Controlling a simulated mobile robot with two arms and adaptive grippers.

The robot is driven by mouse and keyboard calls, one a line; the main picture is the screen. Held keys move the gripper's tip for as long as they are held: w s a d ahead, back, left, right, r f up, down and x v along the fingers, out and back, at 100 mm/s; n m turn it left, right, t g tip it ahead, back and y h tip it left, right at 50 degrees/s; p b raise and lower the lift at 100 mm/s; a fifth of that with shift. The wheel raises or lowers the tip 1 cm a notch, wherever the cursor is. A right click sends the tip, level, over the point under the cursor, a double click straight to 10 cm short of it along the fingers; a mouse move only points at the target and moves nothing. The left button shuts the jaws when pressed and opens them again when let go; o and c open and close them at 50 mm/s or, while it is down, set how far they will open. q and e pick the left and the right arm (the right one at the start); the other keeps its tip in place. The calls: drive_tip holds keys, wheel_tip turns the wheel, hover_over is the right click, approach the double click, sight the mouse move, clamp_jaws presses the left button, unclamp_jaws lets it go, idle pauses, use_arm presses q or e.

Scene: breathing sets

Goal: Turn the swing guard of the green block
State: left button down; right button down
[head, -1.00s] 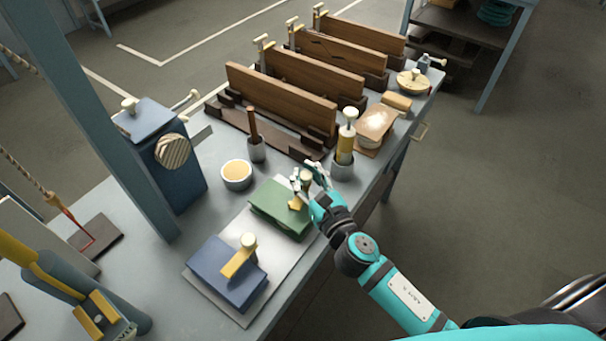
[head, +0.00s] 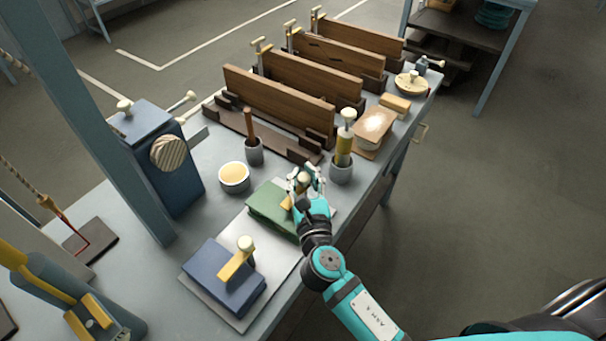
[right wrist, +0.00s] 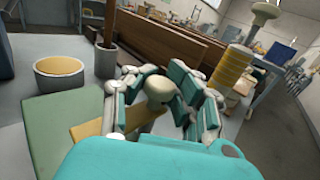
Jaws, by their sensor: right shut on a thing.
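The green block (head: 266,210) sits on a pale plate (head: 225,291) on the bench. Its yellow swing guard (head: 286,203) with a pale round knob (head: 303,179) is at the block's right end, partly hidden by my gripper. My right gripper (head: 305,177) is shut around the knob. In the right wrist view the knob (right wrist: 160,88) shows between the fingers, with the yellow guard (right wrist: 88,130) reaching left over the green block (right wrist: 50,125). A blue block (head: 222,283) with its own yellow guard (head: 236,262) lies nearer on the plate. My left gripper is not in view.
A cream-filled bowl (head: 234,178) and a cup with a brown stick (head: 254,152) stand behind the green block. A grey cup with a yellow-handled tool (head: 341,168) stands just beyond my right gripper. Clamped wooden boards (head: 280,105) fill the back.

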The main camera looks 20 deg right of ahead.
drive_tip(key=c, duration=1.7)
unclamp_jaws()
drive_tip(key=shift+s+a+f, duration=0.1)
drive_tip(key=shift+s+f, duration=0.1)
drive_tip(key=shift+f, duration=0.25)
drive_tip(key=o, duration=0.7)
drive_tip(key=shift+s+r, duration=0.3)
drive_tip(key=shift+w, duration=0.1)
drive_tip(key=shift+w, duration=0.1)
drive_tip(key=s, duration=0.4)
drive_tip(key=s+a, duration=0.1)
drive_tip(key=s, duration=0.7)
drive_tip(key=shift+a, duration=0.25)
